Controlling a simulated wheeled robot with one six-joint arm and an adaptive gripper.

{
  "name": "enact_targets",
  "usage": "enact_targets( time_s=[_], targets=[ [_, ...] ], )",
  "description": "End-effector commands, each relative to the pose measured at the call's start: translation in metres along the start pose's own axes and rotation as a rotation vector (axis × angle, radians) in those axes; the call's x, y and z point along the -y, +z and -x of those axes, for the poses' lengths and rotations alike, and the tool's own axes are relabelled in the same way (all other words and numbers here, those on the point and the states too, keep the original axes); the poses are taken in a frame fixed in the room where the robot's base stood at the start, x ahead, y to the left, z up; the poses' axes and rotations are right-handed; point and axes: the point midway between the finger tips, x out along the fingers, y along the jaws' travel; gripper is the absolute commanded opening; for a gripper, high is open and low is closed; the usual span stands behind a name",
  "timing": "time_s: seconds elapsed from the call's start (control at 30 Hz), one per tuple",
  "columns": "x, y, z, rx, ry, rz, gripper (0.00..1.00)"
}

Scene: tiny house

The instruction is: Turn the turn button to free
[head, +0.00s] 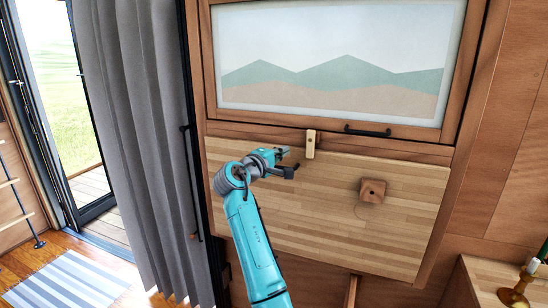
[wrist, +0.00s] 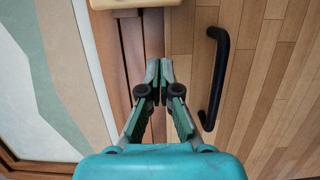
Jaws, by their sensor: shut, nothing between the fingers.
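The turn button (head: 311,143) is a small pale wooden bar. In the head view it stands upright across the seam between the window frame and the light wooden panel (head: 330,205) below. Its edge shows at the top of the wrist view (wrist: 115,4), cut off by the picture's border. My gripper (head: 284,153) is just left of the turn button in the head view, apart from it. In the wrist view my gripper (wrist: 160,68) is shut and empty, its fingertips over the dark wooden rail, short of the turn button.
A black handle (wrist: 214,75) on the panel stands close beside my fingers in the wrist view. Another black handle (head: 367,131) is on the frame. A square wooden block (head: 372,190) sticks out of the panel. A grey curtain (head: 140,130) hangs at left.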

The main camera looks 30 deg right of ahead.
Motion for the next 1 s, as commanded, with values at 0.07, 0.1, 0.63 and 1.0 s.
enact_targets(
  time_s=[0.07, 0.1, 0.63, 1.0],
  targets=[
    [0.0, 0.0, -0.012, 0.002, 0.0, 0.002, 0.0],
    [0.0, 0.001, -0.018, 0.002, 0.0, 0.002, 0.0],
    [0.0, 0.039, -0.028, -0.001, 0.0, 0.0, 0.0],
    [0.001, 0.039, -0.028, -0.001, 0.001, 0.005, 0.0]
  ],
)
